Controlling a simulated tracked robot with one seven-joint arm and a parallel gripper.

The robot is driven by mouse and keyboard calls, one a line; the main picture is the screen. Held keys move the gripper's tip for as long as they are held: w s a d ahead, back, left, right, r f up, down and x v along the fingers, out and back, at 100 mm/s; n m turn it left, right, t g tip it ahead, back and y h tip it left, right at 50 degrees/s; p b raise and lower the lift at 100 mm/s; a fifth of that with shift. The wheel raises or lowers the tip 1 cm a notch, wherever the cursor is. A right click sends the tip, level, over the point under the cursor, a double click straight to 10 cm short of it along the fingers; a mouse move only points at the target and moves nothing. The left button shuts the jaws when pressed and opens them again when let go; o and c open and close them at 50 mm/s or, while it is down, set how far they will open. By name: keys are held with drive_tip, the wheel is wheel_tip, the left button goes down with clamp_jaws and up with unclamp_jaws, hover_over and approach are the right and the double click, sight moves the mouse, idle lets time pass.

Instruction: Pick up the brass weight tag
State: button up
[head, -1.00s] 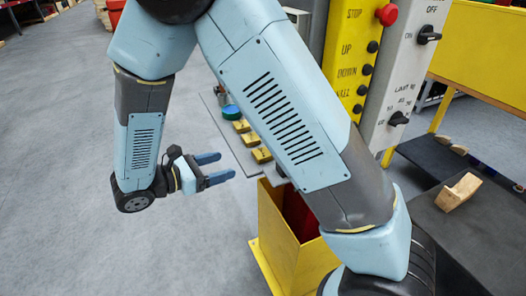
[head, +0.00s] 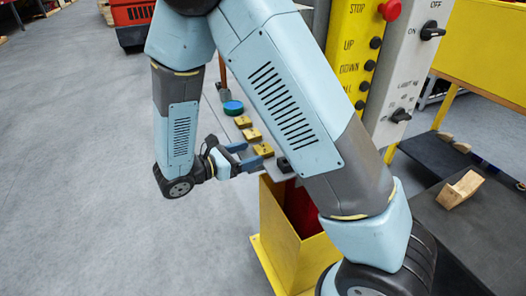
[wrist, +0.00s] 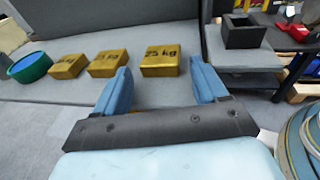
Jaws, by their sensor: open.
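Three brass-coloured blocks lie in a row on a grey shelf. The nearest, a brass weight tag (wrist: 161,62) (head: 263,149), reads "25 kg" in the wrist view. The middle block (wrist: 107,63) (head: 252,134) and the far block (wrist: 68,66) (head: 243,121) sit to its left in the wrist view. My gripper (wrist: 160,83) (head: 252,154) is open and empty. In the wrist view the nearest block appears between the two blue fingers, a little beyond them. I see no contact.
A green-rimmed blue round container (wrist: 29,68) (head: 232,107) stands beyond the blocks. A black open box (wrist: 242,33) is at the right in the wrist view. A yellow bin (head: 285,235) stands below the shelf. A yellow button panel (head: 352,60) rises behind my arm.

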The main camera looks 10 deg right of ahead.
sight(259, 150)
drive_tip(key=x, duration=0.4)
drive_tip(key=shift+d, duration=0.25)
drive_tip(key=c, duration=0.9)
